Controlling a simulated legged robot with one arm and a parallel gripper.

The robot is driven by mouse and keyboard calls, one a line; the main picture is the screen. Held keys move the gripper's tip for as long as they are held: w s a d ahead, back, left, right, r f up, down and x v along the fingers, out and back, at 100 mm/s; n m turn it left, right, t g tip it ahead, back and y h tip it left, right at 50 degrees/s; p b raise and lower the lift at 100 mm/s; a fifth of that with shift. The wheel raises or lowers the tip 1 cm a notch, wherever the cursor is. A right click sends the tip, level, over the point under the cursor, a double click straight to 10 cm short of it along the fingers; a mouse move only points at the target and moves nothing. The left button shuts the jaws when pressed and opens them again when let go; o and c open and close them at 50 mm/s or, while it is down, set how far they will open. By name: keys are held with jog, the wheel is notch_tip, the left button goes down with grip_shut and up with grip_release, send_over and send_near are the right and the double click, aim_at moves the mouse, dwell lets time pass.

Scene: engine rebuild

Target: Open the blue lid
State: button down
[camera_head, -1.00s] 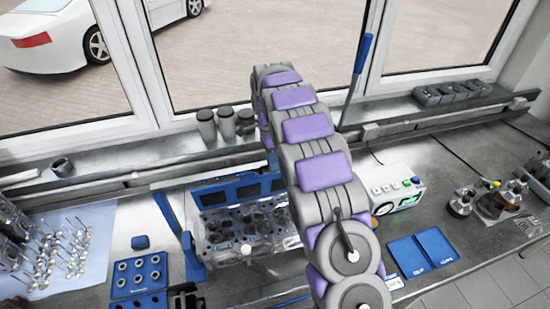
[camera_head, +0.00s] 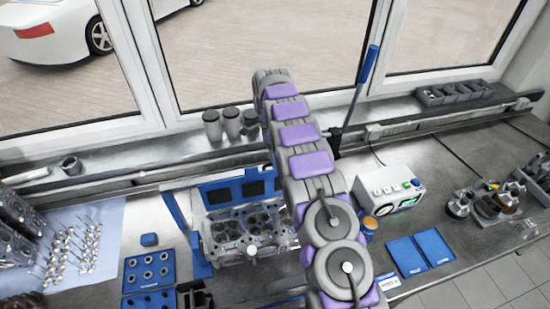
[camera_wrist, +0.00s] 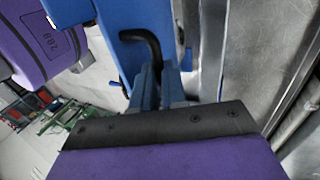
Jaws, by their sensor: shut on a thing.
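The blue lid (camera_head: 236,190), a panel with dark rectangular openings, stands tilted up at the back of the metal engine part (camera_head: 245,228) in the head view. Its right end is hidden behind my arm. My gripper is also hidden there.
A blue post (camera_head: 178,215) stands left of the engine part. Blue trays (camera_head: 148,270) and a sheet with valves (camera_head: 75,240) lie further left. A white device (camera_head: 393,192), an amber jar (camera_head: 370,226) and a blue folder (camera_head: 420,252) are on the right. Grey cups (camera_head: 231,122) stand behind.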

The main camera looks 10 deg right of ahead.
jog(key=shift+s+f, duration=0.1)
jog(key=shift+f, duration=0.1)
jog(key=c, duration=1.2)
grip_release()
jog(key=shift+o, duration=0.2)
jog(key=shift+r, duration=0.15)
jog(key=r+p, duration=0.3)
jog(key=shift+s+r, duration=0.25)
jog(key=s+r+b, duration=0.1)
jog(key=s+b, duration=0.2)
jog(key=s, duration=1.2)
jog(key=shift+s+a+r, duration=0.15)
jog(key=shift+a+r, duration=0.05)
jog(key=shift+a, duration=0.05)
